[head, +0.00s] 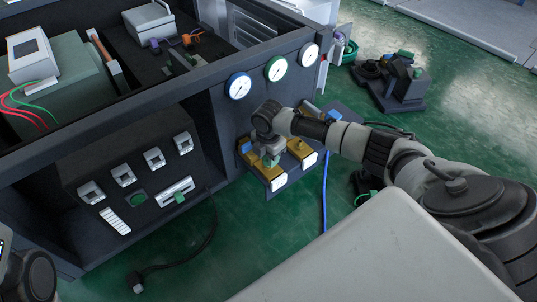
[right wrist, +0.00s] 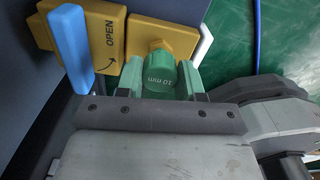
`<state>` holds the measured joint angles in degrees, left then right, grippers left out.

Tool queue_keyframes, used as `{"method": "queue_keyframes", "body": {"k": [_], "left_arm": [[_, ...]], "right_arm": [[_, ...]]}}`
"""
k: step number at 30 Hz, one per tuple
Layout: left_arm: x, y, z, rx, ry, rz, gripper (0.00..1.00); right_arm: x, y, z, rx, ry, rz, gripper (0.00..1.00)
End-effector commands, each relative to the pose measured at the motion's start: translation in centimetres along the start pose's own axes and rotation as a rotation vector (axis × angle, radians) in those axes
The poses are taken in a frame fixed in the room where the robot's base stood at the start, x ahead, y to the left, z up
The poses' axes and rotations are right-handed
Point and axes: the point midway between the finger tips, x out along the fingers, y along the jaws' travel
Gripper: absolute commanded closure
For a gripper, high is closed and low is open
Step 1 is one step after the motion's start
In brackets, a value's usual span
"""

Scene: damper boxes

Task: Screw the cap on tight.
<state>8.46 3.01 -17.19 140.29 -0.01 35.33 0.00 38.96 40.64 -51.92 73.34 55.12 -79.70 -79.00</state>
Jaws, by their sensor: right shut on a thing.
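A green cap (right wrist: 162,76) marked "10 mm" sits between the two fingers of my right gripper (right wrist: 161,82), which is shut on it. The cap is up against a yellow fitting (right wrist: 158,46) on a yellow damper box (right wrist: 172,28); I cannot tell how tightly it is seated. In the head view my right gripper (head: 271,160) points down at the left of the yellow boxes on the cabinet's side, and its fingers partly hide the cap. A blue lever (right wrist: 71,45) stands left of the cap, next to an "OPEN" label with an arrow.
A second yellow box (head: 302,152) stands close to the right of my gripper. Three round gauges (head: 276,68) line the dark cabinet (head: 150,97) above. A blue hose (head: 325,195) hangs to the right. A black cable (head: 212,225) with a plug lies on the green floor.

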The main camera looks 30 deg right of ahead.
Motion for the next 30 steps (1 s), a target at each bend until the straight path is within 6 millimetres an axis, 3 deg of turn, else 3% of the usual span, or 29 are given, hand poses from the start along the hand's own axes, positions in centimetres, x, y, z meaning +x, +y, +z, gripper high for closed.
{"method": "queue_keyframes", "body": {"k": [30], "left_arm": [[0.11, -0.05, 0.1, -0.002, -0.01, -0.004, 0.56]], "right_arm": [[0.78, 0.0, 0.05, 0.0, -0.001, 0.0, 0.85]]}}
